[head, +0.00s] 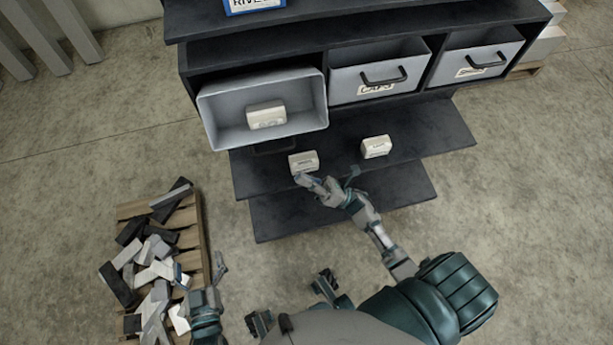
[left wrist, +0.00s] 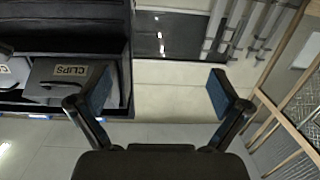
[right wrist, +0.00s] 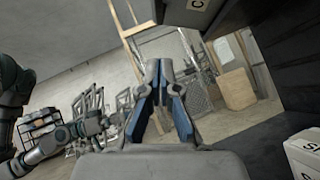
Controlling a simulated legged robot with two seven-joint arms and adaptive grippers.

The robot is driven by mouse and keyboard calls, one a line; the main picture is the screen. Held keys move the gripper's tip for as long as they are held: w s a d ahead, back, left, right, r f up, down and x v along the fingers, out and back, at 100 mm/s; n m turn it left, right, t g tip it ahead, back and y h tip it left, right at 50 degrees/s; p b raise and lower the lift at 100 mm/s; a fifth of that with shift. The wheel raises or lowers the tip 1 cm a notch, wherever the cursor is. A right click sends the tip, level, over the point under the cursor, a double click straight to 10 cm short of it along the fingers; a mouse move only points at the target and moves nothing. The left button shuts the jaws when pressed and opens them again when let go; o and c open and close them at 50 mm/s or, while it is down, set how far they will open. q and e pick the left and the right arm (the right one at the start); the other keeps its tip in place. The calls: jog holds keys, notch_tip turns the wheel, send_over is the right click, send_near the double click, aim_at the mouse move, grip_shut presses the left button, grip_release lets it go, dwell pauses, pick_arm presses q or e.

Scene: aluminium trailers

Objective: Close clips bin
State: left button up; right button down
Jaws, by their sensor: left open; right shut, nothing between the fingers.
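The leftmost grey bin (head: 225,118) in the dark shelf unit is open, with a white box (head: 266,115) inside; its front label is hidden in the head view. The left wrist view shows a bin labelled CLIPS (left wrist: 60,88) at the shelf's end, seemingly this same bin. My left gripper (head: 219,265) is open and empty, low at the left near the pallet, apart from the bin. My right gripper (head: 304,181) is shut and empty in front of the shelf, close to a white box (head: 303,161); I cannot tell whether they touch.
The middle bin (head: 345,87) and right bin (head: 475,64) have dark handles and labels. Another white box (head: 376,146) sits on the lower dark shelf (head: 425,135). A wooden pallet (head: 190,237) with metal offcuts lies at the left. Concrete floor is clear between pallet and shelf.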

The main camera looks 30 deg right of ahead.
aim_at(271, 153)
pick_arm(q)
jog(key=f, duration=0.1)
jog(key=f+g, duration=0.1)
jog(key=s+f+g+y+p, duration=0.1)
jog(key=shift+s+a, duration=0.1)
jog(key=shift+a, duration=0.25)
pick_arm(e)
jog(key=w+a+r, duration=0.1)
jog(key=r, duration=0.1)
jog(key=w+a+r, duration=0.1)
jog(key=r, duration=0.2)
jog(key=w+a+r, duration=0.1)
jog(key=w+r, duration=0.1)
jog(key=shift+a+r, duration=0.15)
jog(key=shift+r, duration=0.2)
